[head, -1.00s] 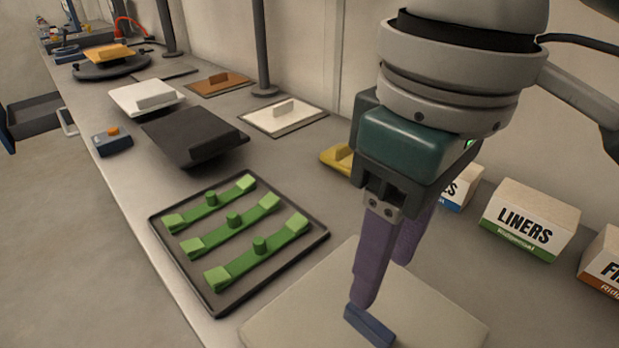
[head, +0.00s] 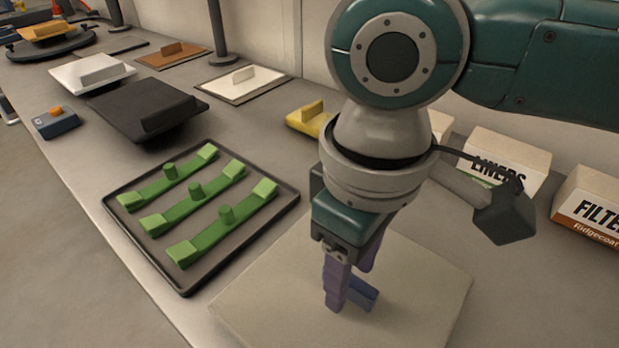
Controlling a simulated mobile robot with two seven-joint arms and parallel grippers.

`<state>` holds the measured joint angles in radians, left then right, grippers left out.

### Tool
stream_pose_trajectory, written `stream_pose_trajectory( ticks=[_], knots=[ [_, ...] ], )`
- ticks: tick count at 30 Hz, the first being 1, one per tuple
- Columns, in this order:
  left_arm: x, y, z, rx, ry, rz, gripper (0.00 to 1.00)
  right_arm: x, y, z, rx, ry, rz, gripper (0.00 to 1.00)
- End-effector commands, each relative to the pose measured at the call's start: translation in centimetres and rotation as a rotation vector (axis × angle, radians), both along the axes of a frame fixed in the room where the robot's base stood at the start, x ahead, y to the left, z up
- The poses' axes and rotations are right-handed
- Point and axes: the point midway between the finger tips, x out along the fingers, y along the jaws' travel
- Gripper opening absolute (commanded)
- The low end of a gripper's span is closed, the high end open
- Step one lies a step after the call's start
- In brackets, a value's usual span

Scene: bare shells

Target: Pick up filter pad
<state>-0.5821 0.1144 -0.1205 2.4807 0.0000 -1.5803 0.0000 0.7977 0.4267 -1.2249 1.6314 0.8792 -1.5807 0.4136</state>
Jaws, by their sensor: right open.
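A large pale beige square pad (head: 250,310) lies flat on the bench at the front, with a small blue upright tab (head: 363,292) on it. It looks like the filter pad, though no label shows on it. My right gripper (head: 351,288) points down over the pad, with its purple fingers open. The near finger stands in front of the tab and hides its left part; the far finger is behind, partly hidden. I cannot tell whether either finger touches the tab. My left gripper is not in view.
A dark tray (head: 187,281) with several green bars lies left of the pad. Boxes marked LINERS (head: 505,160) and FILTE (head: 590,210) stand at the right. A yellow piece (head: 305,120), a black slab (head: 145,108) and a cream pad (head: 240,82) lie farther back.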

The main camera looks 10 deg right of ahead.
Motion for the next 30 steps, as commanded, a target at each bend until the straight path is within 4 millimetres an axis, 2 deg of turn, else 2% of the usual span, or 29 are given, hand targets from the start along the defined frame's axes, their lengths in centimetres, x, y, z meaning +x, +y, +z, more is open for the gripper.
stream_pose_trajectory(
  ticks=[5,19,30],
  knots=[
    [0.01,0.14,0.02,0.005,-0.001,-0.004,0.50,0.00,0.02,0.03,0.000,0.000,0.001,0.51],
    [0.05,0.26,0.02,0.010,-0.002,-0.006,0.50,0.00,0.02,0.06,0.001,0.001,0.001,0.00],
    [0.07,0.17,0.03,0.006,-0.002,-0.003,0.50,0.00,0.01,0.07,0.000,0.000,0.001,0.00]
  ],
)
